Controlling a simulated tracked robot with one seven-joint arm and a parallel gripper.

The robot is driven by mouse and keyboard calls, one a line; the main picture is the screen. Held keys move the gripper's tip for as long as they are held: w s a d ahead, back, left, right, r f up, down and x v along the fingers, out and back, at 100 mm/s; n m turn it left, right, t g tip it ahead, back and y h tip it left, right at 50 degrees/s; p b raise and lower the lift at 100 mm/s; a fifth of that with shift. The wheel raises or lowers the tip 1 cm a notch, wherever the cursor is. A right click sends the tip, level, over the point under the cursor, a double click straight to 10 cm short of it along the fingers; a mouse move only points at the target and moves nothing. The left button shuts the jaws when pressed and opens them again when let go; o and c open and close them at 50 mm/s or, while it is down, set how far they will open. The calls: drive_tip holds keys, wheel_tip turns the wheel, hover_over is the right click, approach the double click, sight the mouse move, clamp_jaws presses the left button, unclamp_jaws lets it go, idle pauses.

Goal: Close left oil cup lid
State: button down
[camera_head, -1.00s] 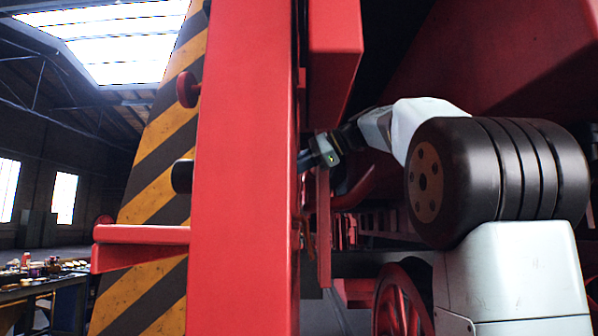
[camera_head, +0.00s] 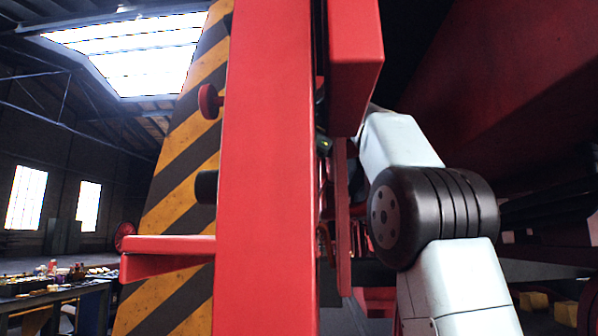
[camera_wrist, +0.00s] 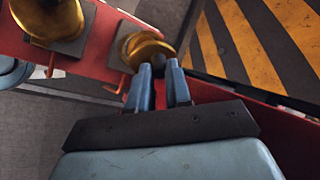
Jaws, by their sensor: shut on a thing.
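In the wrist view, a round brass oil cup lid (camera_wrist: 143,48) sits over a square base plate on a red beam. A small dark knob shows at its near right edge. My gripper (camera_wrist: 159,70) has its two blue-grey fingers on either side of this knob and is shut on it. A second brass oil cup (camera_wrist: 47,18) stands to the upper left, partly cut off by the picture edge. I cannot tell how far the lid is tilted. In the head view the red upright hides the cups and most of my gripper.
A red upright (camera_head: 265,180) and a red hanging plate (camera_head: 355,65) stand close beside my arm in the head view. A yellow-and-black striped panel (camera_head: 175,190) is behind. A workbench (camera_head: 60,290) with small items is at far left.

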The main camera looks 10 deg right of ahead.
drive_tip(key=shift+a, duration=0.1)
idle(0.3)
drive_tip(key=c, duration=1.1)
unclamp_jaws()
drive_tip(key=shift+o, duration=0.2)
drive_tip(key=s+d+r, duration=0.2)
drive_tip(key=s+d, duration=0.7)
drive_tip(key=shift+s+d+r, duration=0.2)
drive_tip(key=shift+s+d, duration=0.05)
drive_tip(key=shift+s, duration=0.15)
